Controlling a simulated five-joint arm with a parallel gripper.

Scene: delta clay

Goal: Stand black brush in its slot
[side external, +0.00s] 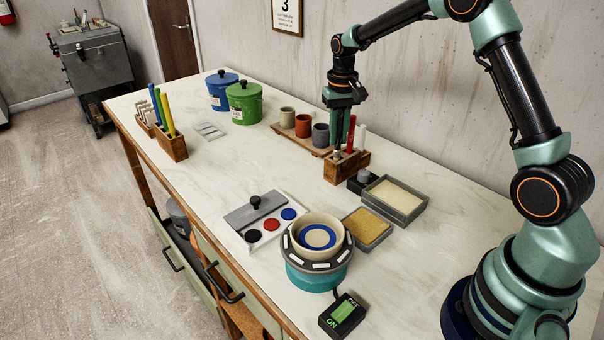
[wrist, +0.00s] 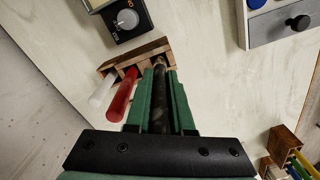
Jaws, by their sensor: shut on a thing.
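The black brush (wrist: 160,105) is upright between the two green fingers of my gripper (wrist: 160,78), which are shut on it. Its lower end meets the wooden brush block (wrist: 112,68) at the end farthest from the white brush (wrist: 103,92). A red brush (wrist: 122,95) stands between the white brush and my gripper. In the side view my gripper (side external: 341,128) is over the left end of the block (side external: 347,168). I cannot tell how deep the black brush's end sits, or whether it is inside the slot.
A small dark box with a knob (side external: 364,181) and a grey tray (side external: 396,199) stand in front of the block. Cups (side external: 303,126) on a wooden board stand close behind it. A wheel with a bowl (side external: 318,237) is nearer.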

